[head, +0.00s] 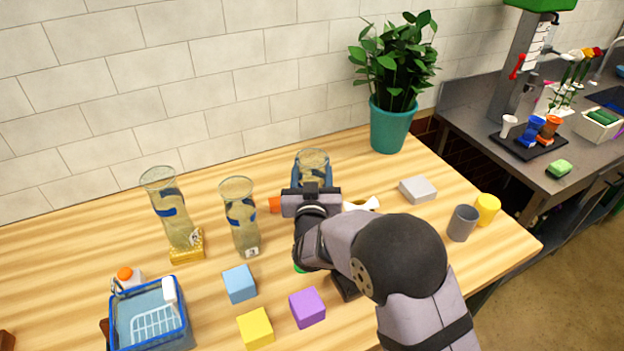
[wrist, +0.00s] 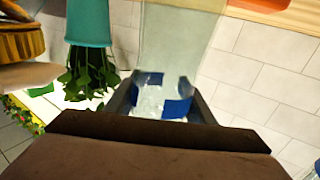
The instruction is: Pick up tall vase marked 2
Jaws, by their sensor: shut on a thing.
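My gripper (head: 312,184) is at the back of the wooden table, shut on a clear glass vase (head: 312,157) with a blue band. In the wrist view, the two fingers of my gripper (wrist: 161,84) sit either side of the vase (wrist: 182,38). Its lower part is hidden behind my gripper in the head view, so I cannot read its mark or tell whether it touches the table. A second vase (head: 240,212), with a mark like 3, stands to the left. A third vase (head: 170,207) stands farther left, slightly tilted in view, by a yellow block (head: 187,247).
A potted plant (head: 389,125) stands at the back right. A grey block (head: 418,189), grey cup (head: 462,223) and yellow cup (head: 487,209) are on the right. Blue (head: 239,284), yellow (head: 256,328) and purple (head: 307,307) cubes lie in front, with a blue basket (head: 150,343) at left.

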